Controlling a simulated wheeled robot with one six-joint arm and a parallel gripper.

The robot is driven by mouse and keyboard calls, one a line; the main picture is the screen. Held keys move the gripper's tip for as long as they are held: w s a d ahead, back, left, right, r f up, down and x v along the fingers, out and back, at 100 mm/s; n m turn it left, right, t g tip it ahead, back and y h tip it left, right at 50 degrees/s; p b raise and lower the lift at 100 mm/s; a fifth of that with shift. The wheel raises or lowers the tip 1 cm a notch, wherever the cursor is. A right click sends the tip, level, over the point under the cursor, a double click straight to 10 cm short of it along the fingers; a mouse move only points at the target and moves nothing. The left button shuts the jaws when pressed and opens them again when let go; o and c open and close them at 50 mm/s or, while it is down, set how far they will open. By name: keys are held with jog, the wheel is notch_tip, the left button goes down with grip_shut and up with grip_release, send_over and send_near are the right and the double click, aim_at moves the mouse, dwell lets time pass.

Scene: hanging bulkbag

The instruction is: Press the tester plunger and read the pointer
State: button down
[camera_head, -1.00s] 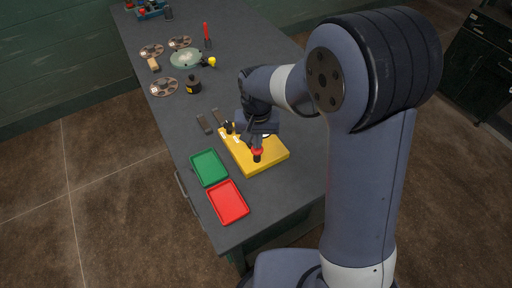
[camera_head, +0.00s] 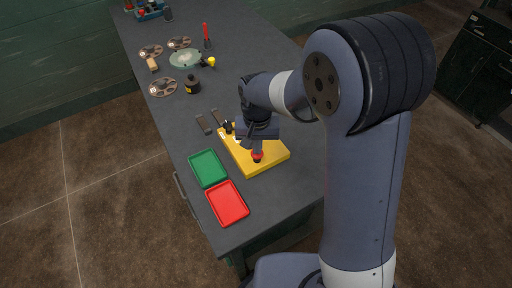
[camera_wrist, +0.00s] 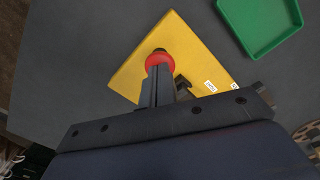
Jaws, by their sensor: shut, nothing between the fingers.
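The tester (camera_head: 270,160) is a yellow block on the dark workbench, near its front end. Its plunger (camera_head: 257,157) has a red collar and a dark top. In the wrist view the red collar (camera_wrist: 160,59) shows at the tips of my fingers, with the yellow tester body (camera_wrist: 190,55) around it. My gripper (camera_head: 258,149) is shut and empty, pointing down over the plunger, at or very near its top; I cannot tell if they touch. Small white labels (camera_wrist: 210,86) show on the tester. The pointer is not readable, and my gripper hides part of the tester.
A green tray (camera_head: 208,168) and a red tray (camera_head: 228,203) lie left of the tester. Dark flat pieces (camera_head: 204,124), a black bottle (camera_head: 193,85), reels (camera_head: 163,86) and a pale round dish (camera_head: 186,59) lie farther back. The bench right of the tester is clear.

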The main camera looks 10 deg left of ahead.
dwell(0.4)
notch_tip(320, 180, up, 9)
jog(key=p, duration=0.6)
jog(key=shift+p, duration=0.4)
jog(key=shift+f, duration=0.1)
notch_tip(320, 180, down, 7)
jog(key=b, duration=0.5)
jog(key=shift+r, duration=0.2)
jog(key=shift+r, duration=0.1)
